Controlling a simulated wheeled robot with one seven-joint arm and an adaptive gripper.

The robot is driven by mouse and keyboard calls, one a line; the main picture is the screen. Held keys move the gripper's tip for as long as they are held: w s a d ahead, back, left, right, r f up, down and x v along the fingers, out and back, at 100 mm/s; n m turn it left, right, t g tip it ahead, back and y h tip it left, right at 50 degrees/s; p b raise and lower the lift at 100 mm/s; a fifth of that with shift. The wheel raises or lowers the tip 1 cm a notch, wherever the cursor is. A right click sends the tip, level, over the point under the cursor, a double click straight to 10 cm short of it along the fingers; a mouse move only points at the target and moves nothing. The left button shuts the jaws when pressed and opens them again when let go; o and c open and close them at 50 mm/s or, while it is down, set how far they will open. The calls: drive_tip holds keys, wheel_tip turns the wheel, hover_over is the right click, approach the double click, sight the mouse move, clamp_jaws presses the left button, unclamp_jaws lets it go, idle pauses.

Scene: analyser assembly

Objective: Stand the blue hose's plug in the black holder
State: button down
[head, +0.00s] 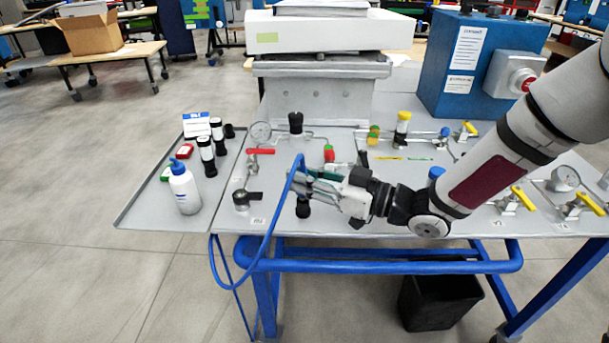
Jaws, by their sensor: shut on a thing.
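My gripper (306,184) is over the front left of the grey panel, its fingers pointing left. It is shut on the end of the blue hose (273,215), whose plug is mostly hidden between the fingers. The hose rises in a loop at the fingertips, then runs down past the table's front left edge. A black upright fitting (303,208) shows just below the fingers and may be the black holder; I cannot tell for sure, nor whether the plug touches it.
A grey side tray (150,212) holds a white bottle (185,188) and black-and-white cylinders. A black-handled valve (246,197) and a red-handled valve (254,156) stand left of my gripper. A black-topped fitting (296,123) stands behind. A blue box (480,60) is at back right.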

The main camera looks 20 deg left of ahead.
drive_tip(key=shift+f+b, duration=0.35)
drive_tip(key=shift+f, duration=0.3)
idle(0.6)
idle(0.3)
drive_tip(key=c, duration=1.3)
unclamp_jaws()
drive_tip(key=shift+d, duration=0.1)
drive_tip(key=d, duration=0.3)
drive_tip(key=s+d, duration=0.1)
drive_tip(key=d, duration=0.3)
drive_tip(key=s+d, duration=0.1)
drive_tip(key=d, duration=0.3)
drive_tip(key=shift+d, duration=0.45)
